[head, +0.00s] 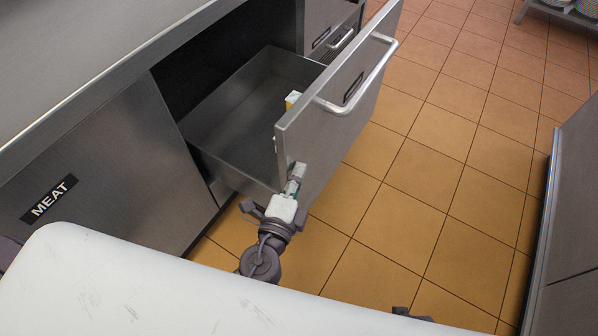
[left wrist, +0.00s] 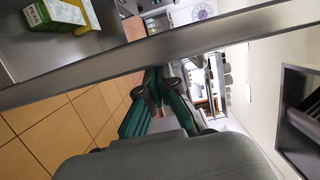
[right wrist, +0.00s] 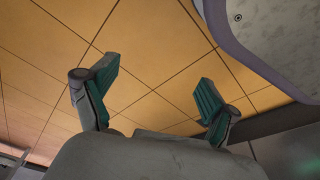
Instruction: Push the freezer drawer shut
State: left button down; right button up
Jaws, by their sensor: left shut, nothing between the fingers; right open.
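The freezer drawer (head: 262,98) is a steel drawer, pulled well out of the counter. Its front panel (head: 330,120) carries a bar handle (head: 360,85) on the outer face. My left gripper (head: 295,178) is shut and empty, at the near end of the front panel; I cannot tell whether it touches. In the left wrist view, the fingers of my left gripper (left wrist: 157,88) meet close to the steel edge of the drawer (left wrist: 190,45). My right gripper (right wrist: 155,80) is open and empty above the tiled floor in the right wrist view.
A closed cabinet front labelled MEAT (head: 110,170) is left of the drawer. Tiled floor (head: 440,150) is clear to the right, up to a steel unit (head: 570,220).

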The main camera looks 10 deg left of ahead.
pick_arm(q)
jog(key=w+a+b, duration=0.1)
jog(key=w+a, duration=0.3)
jog(key=a, duration=0.8)
jog(key=w+a+b, duration=0.1)
jog(key=w+a, duration=0.3)
jog(key=a, duration=0.9)
pick_arm(e)
jog(key=w+r, duration=0.3)
jog(key=r, duration=0.4)
jog(key=shift+a+r+t, duration=0.2)
jog(key=shift+r+t, duration=0.1)
pick_arm(q)
jog(key=shift+w+d, duration=0.1)
